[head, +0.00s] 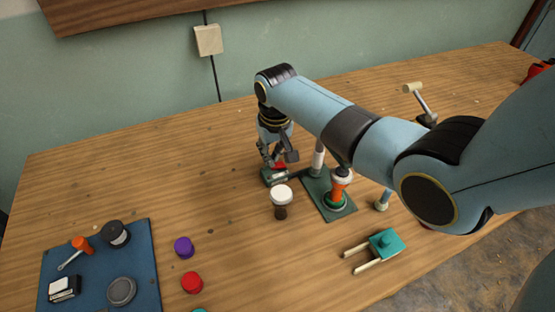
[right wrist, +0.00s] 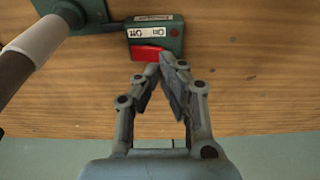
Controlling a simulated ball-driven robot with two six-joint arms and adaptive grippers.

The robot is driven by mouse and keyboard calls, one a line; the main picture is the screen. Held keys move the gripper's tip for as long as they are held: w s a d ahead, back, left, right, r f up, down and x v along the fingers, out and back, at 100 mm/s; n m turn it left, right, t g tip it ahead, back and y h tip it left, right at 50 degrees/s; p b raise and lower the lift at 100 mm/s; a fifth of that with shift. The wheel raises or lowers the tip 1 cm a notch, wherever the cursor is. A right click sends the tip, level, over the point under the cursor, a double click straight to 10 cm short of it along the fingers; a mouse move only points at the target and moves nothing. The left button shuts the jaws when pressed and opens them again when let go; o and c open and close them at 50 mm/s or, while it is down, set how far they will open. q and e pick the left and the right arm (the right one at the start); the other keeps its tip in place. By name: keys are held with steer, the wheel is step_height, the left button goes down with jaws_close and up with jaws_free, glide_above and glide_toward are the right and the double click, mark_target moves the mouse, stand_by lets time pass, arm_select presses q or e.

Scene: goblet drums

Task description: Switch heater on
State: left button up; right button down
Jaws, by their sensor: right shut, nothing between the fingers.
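A small dark green switch box (head: 270,181) with a red rocker (right wrist: 147,53) lies on the table; in the right wrist view the box (right wrist: 172,32) bears On and Off labels. My right gripper (head: 277,162) points down over the box. In the right wrist view its shut, empty fingertips (right wrist: 160,63) are at the rocker's edge; I cannot tell whether they touch it, nor which way it is set. My left gripper is not in view.
A teal block with two prongs (head: 385,243) lies to the right. A blue mat (head: 143,265) with tools, and purple (head: 184,247) and red (head: 191,283) pieces, are at left. The back-left table is clear.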

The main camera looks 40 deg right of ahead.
steer(key=shift+f+b, duration=0.8)
steer(key=shift+f, duration=0.45)
stand_by(0.7)
step_height(320, 180, up, 7)
steer(key=p, duration=0.8)
steer(key=shift+r, duration=0.1)
stand_by(0.4)
